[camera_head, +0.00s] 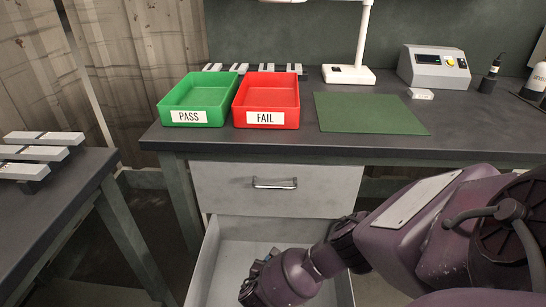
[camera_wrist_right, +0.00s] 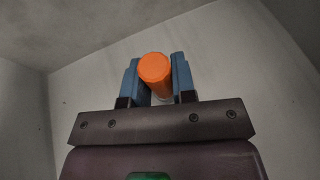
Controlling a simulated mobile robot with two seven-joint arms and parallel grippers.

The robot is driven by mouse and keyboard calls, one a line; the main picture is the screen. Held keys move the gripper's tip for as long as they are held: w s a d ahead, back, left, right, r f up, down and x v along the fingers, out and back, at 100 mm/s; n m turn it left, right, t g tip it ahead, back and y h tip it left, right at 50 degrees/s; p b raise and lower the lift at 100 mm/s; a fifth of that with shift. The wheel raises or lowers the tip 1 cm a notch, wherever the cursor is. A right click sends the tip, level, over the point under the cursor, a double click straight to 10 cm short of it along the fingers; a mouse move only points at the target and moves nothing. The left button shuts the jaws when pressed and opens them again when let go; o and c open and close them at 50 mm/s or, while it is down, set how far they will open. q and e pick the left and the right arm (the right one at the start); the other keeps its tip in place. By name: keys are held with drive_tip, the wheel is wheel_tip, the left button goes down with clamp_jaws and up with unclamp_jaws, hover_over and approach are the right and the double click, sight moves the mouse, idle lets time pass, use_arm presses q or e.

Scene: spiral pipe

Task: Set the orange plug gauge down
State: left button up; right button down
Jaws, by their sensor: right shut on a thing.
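The orange plug gauge (camera_wrist_right: 155,72) is between the blue fingers of my right gripper (camera_wrist_right: 157,80), which is shut on it. Its round end faces the wrist camera. Pale grey walls like those of the open drawer surround it in the wrist view. In the head view my right gripper (camera_head: 262,270) is low inside the open lower drawer (camera_head: 238,240); the gauge is hidden there by my own wrist. Whether the gauge touches the drawer floor cannot be told. My left gripper is not in view.
A closed drawer (camera_head: 274,183) is above the open one.

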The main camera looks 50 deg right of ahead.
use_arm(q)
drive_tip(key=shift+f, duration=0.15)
use_arm(e)
drive_tip(key=c, duration=0.9)
unclamp_jaws()
drive_tip(key=shift+c, duration=0.2)
drive_tip(key=shift+r, duration=0.15)
drive_tip(key=shift+s+a+r, duration=0.1)
drive_tip(key=shift+a+r, duration=0.05)
drive_tip(key=shift+a, duration=0.15)
drive_tip(key=p+v, duration=0.2)
drive_tip(key=v, duration=0.2)
drive_tip(key=shift+a+r, duration=0.1)
drive_tip(key=shift+r, duration=0.2)
use_arm(q)
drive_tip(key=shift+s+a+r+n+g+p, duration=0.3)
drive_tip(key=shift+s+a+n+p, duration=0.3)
drive_tip(key=shift+p, duration=0.35)
use_arm(e)
drive_tip(key=v, duration=0.7)
drive_tip(key=shift+s+f, duration=0.15)
drive_tip(key=shift+f, duration=0.15)
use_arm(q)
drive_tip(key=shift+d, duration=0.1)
